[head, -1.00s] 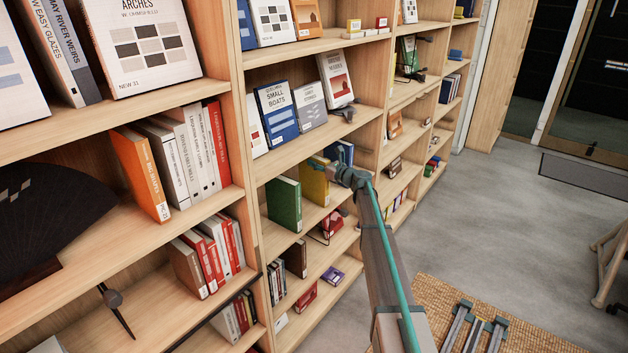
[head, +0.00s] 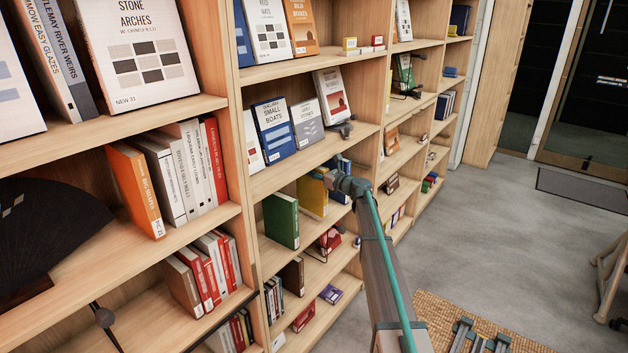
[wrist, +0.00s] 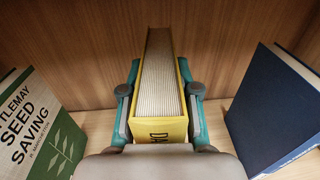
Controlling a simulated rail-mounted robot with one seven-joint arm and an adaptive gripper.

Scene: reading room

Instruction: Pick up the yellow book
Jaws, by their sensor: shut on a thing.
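The yellow book (head: 312,197) stands upright on a middle shelf of the bookcase, between a green book and a blue book. It also shows in the wrist view (wrist: 174,130), seen from above with its pale page edges up and its spine toward me. My gripper (wrist: 161,105) is shut on the yellow book, one teal finger against each cover. In the head view, my gripper (head: 335,183) reaches in from the right and hides part of the book. I cannot tell whether the book's bottom touches the shelf.
The green book (head: 281,220) stands left of it; its cover shows in the wrist view (wrist: 37,125). The dark blue book (wrist: 272,112) leans at the right. Shelf boards with displayed books run above, and a shelf with small items lies below. Gaps separate the yellow book from both neighbours.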

